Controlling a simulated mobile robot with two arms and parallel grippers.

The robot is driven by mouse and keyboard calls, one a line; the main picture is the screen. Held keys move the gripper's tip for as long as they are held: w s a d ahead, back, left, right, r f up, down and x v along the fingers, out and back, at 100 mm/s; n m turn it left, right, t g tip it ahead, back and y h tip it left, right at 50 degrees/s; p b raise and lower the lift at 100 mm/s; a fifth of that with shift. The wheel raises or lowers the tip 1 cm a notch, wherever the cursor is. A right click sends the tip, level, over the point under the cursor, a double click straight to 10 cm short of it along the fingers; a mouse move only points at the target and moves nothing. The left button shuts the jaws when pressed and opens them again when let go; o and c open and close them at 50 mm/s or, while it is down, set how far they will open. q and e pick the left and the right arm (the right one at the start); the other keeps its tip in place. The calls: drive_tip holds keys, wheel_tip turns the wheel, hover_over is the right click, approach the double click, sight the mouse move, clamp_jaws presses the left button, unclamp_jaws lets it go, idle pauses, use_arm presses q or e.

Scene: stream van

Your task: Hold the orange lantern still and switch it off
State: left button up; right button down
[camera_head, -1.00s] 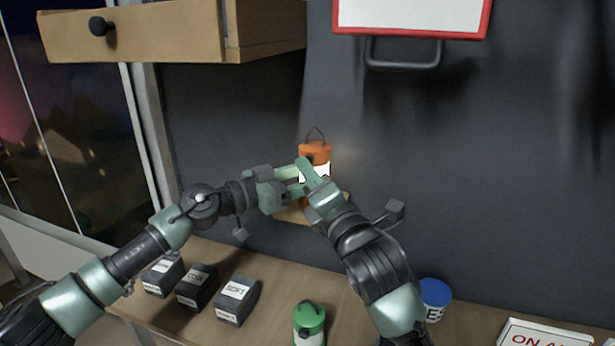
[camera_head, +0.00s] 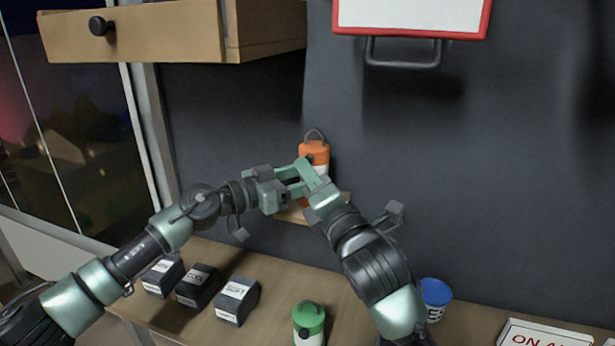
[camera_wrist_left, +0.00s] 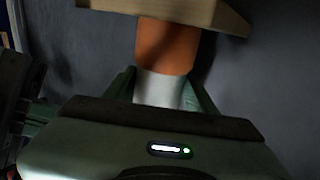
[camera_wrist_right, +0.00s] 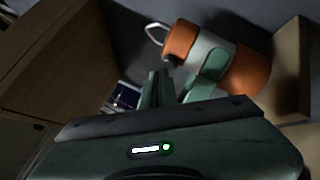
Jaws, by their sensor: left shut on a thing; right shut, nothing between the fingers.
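The orange lantern (camera_head: 315,149) stands upright on a small wooden shelf (camera_head: 299,217) against the dark wall. It has an orange cap with a wire handle, a white middle band and an orange base. Its band looks unlit. My left gripper (camera_head: 294,178) is shut on the lantern; the left wrist view shows the white band (camera_wrist_left: 160,88) between its fingers. My right gripper (camera_head: 306,167) is shut and empty, in front of the lantern. In the right wrist view its fingertips (camera_wrist_right: 160,76) are close to a small dark knob (camera_wrist_right: 169,60) on the cap; contact is unclear.
A wooden drawer box (camera_head: 150,32) hangs at upper left. A red-framed board (camera_head: 410,16) is above right. On the counter are several dark labelled boxes (camera_head: 237,300), a green lantern (camera_head: 309,322), a blue-topped can (camera_head: 436,297) and a lit sign (camera_head: 545,336).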

drive_tip(key=s+a, duration=0.2)
drive_tip(key=s, duration=0.3)
drive_tip(key=shift+s, duration=0.35)
use_arm(q)
drive_tip(key=o, duration=1.7)
drive_tip(key=shift+o, duration=0.2)
drive_tip(key=shift+a, duration=0.1)
